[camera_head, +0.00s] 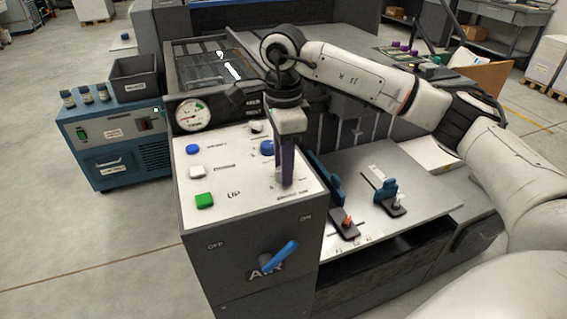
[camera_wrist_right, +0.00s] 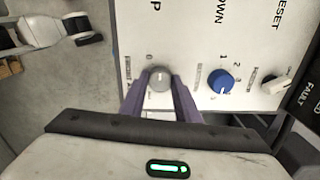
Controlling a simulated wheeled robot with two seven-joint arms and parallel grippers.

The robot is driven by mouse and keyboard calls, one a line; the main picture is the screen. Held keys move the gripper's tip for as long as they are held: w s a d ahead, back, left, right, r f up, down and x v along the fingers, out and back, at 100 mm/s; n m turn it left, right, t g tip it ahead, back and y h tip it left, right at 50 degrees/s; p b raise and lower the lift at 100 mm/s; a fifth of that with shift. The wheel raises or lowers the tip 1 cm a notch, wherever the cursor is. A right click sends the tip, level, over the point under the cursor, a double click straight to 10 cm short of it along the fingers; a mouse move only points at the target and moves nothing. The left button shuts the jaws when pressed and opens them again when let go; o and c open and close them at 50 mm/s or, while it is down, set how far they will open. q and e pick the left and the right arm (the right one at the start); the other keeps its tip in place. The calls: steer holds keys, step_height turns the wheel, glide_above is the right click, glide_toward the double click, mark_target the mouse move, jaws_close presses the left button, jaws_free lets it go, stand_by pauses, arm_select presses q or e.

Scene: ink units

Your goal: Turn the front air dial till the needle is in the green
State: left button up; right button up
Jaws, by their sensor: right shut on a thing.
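My right gripper (camera_head: 286,183) points down onto the near right part of the white panel top. In the right wrist view my right gripper (camera_wrist_right: 161,90) has its two purple fingers shut on a grey round dial (camera_wrist_right: 159,76) with a small light mark. The fingers hide that dial in the head view. A blue dial (camera_head: 266,148) sits just behind it on the panel and also shows in the wrist view (camera_wrist_right: 221,81). The round pressure gauge (camera_head: 191,114) stands at the panel's back left. Its needle is too small to read surely. My left gripper is not in view.
Blue, white and green buttons (camera_head: 205,200) line the panel's left side. A blue lever (camera_head: 281,256) marked AIR is on the front face. Blue-handled parts (camera_head: 386,190) stand on the table to the right. A teal cabinet (camera_head: 115,140) stands at left.

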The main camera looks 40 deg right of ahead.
steer(key=m, duration=0.6)
steer(key=shift+r+p, duration=0.1)
steer(key=shift+p, duration=0.3)
steer(key=m, duration=0.3)
steer(key=shift+m, duration=0.4)
steer(key=m+p, duration=0.1)
steer(key=m, duration=0.4)
steer(key=shift+m+p, duration=0.65)
steer(key=shift+m, duration=2.15)
steer(key=o, duration=1)
steer(key=shift+o, duration=0.2)
step_height(320, 180, up, 10)
